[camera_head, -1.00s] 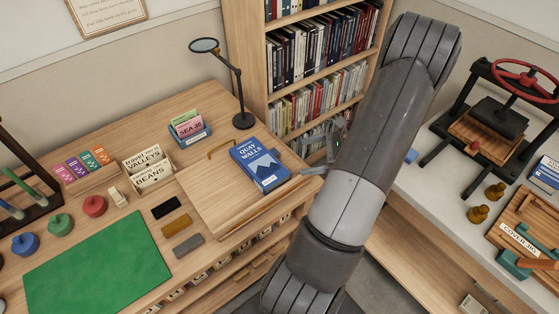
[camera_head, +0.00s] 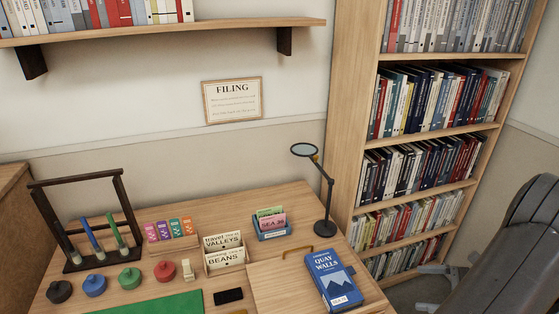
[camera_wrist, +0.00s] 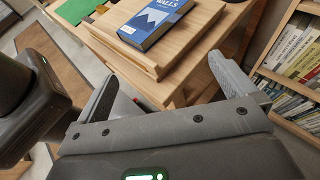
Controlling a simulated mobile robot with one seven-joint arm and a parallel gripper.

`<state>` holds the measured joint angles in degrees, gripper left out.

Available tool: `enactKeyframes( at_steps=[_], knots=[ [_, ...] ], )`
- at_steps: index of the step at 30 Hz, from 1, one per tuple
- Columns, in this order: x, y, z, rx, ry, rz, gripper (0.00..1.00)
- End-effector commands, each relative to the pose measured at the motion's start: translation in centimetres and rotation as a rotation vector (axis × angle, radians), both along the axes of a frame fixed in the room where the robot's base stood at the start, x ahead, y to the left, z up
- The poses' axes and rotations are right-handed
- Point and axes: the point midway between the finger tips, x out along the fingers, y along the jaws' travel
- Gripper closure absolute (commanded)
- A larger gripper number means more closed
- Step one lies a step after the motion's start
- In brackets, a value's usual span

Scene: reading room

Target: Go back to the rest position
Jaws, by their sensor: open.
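My gripper (camera_wrist: 168,90) is open and empty in the wrist view, its two fingers spread apart in front of the desk's corner. In the head view part of it shows at the right (camera_head: 435,285), in front of the lower bookcase; most of it is cut off or hidden by my arm. The blue book "Quay Walls" (camera_head: 333,281) lies on the sloped wooden board (camera_head: 280,284) on the desk. The book also shows in the wrist view (camera_wrist: 155,20), beyond the fingers and apart from them.
A bookcase (camera_head: 345,120) stands right of the desk, close to my gripper. A magnifier lamp (camera_head: 328,195), card boxes (camera_head: 226,258), several coloured round-knobbed pieces (camera_head: 130,277) and a dark rack (camera_head: 75,225) stand on the desk. A wall shelf (camera_head: 180,34) hangs above.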

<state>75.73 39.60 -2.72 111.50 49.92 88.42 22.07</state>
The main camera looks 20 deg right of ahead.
Motion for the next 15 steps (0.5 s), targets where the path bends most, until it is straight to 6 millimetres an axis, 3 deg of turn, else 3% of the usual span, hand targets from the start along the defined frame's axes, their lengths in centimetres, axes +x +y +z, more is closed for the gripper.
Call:
enactKeyframes(
  at_steps=[5,8,15],
  knots=[
    [1.2,1.3,1.2,-0.049,0.003,0.061,0.00],
    [2.7,3.4,2.9,-0.130,0.007,0.157,0.00],
    [6.0,10.5,7.7,-0.388,-0.008,0.453,0.00]
  ],
)
